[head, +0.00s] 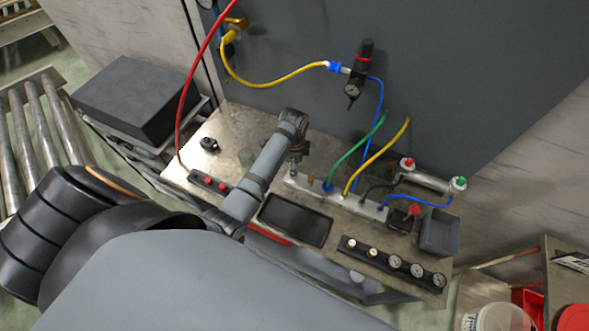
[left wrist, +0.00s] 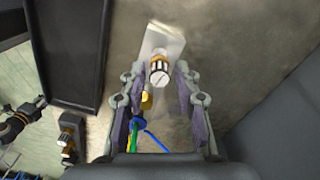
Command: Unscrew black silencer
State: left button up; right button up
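My left arm reaches over the work table in the head view, with its gripper (head: 295,168) pointing down at the left end of the silver manifold (head: 333,198). In the left wrist view, this gripper (left wrist: 158,76) is open. A short upright cylinder (left wrist: 159,72), dark and light banded with a pale slotted top and brass at its side, stands on the manifold (left wrist: 160,40) between the fingertips. Gaps show on both sides of it. I cannot tell for sure whether it is the black silencer. A brass fitting (left wrist: 146,101) is close behind it. My right gripper is not in view.
Green, yellow and blue hoses rise from the manifold beside the gripper. A black tray (head: 268,215) lies in front, with a gauge strip (head: 395,262) to its right. A small black part (head: 209,145) sits left on clear table. A grey wall (head: 465,60) stands behind.

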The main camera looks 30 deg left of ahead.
pick_arm(q)
grip_shut()
jog(key=n, duration=0.5)
jog(key=shift+n, duration=0.4)
jog(key=n, duration=1.2)
jog(key=shift+r, duration=0.1)
jog(key=n, duration=0.5)
jog(key=shift+n, duration=0.3)
